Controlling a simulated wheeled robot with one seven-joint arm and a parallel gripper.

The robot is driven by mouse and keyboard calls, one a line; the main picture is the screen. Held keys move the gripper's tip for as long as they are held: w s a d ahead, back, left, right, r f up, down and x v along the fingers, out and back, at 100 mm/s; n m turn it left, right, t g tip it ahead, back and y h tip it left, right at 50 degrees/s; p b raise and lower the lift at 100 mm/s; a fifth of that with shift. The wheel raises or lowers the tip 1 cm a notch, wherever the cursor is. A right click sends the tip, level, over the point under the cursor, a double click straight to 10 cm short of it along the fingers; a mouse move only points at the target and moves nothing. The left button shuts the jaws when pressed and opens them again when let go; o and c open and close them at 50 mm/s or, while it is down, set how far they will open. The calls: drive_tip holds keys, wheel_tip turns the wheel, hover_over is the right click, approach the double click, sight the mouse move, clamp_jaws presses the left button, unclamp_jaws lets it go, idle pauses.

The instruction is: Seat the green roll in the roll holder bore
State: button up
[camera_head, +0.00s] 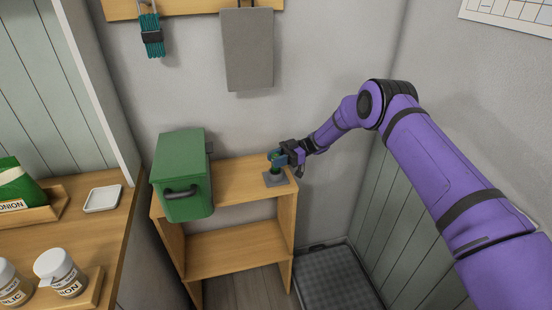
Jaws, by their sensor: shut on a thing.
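The green roll (275,169) is small and stands roughly upright at the right end of the wooden shelf unit's top. My gripper (277,157) comes in from the right and is shut on the roll's upper part, hiding some of it. The roll holder (276,180) is a grey block with a square base on the shelf top, directly below the roll. The roll's lower end meets or overlaps the holder in this view. The bore is hidden, so I cannot tell how deep the roll sits.
A green bin with a dark handle (182,178) stands on the left of the shelf top (238,181). A grey board (248,50) and a teal rope bundle (152,36) hang behind. A grey checked mat (335,277) lies below right. A counter (85,225) holds jars at left.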

drive_tip(key=shift+f, duration=1.55)
drive_tip(key=o, duration=1)
